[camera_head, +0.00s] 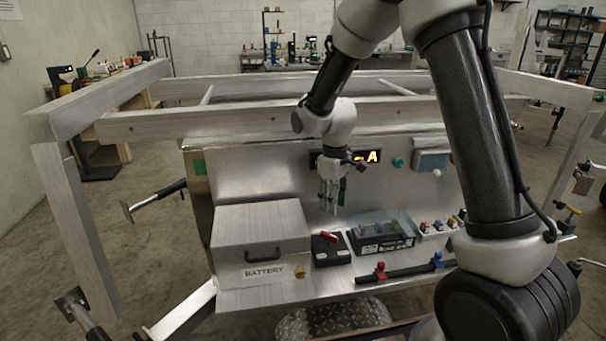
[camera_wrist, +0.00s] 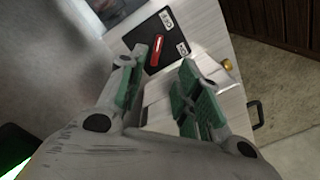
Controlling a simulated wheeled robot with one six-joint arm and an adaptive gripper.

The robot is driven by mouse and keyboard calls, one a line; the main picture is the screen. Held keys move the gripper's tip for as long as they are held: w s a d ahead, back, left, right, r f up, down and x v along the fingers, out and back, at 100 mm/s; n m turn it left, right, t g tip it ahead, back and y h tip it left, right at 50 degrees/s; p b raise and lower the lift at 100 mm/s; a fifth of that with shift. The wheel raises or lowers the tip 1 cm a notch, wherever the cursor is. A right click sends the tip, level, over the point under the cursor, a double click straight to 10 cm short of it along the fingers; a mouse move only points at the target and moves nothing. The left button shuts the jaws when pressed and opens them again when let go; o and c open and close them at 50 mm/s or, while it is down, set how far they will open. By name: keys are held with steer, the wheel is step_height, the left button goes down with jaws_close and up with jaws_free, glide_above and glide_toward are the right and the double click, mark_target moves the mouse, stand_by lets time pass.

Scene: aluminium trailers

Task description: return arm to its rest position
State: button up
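My gripper (camera_head: 331,194) hangs at the end of my arm, pointing down in front of the metal back panel (camera_head: 250,175). It is above the shelf, apart from the things on it. In the wrist view my gripper (camera_wrist: 160,90) shows its two green-padded fingers spread, with nothing between them. A black box with a red handle (camera_head: 329,248) stands on the shelf below; in the wrist view the black box (camera_wrist: 160,45) lies beyond the fingertips.
A metal box labelled BATTERY (camera_head: 262,240) stands left on the shelf. A black battery (camera_head: 380,236) and a rail with red and blue clamps (camera_head: 405,270) are to the right. A lit display (camera_head: 345,157) is behind my gripper. Aluminium beams (camera_head: 270,118) frame the trailer.

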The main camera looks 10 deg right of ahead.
steer(key=s+d+r+m+t, duration=0.2)
steer(key=s+d+r+m, duration=0.2)
steer(key=s+d+r, duration=0.3)
steer(key=s+d+r+m+t, duration=0.2)
steer(key=s+d+r+m, duration=0.2)
steer(key=s+r, duration=1)
steer(key=shift+s+d+r+t, duration=0.35)
steer(key=shift+s+d, duration=1.4)
steer(key=shift+s, duration=0.9)
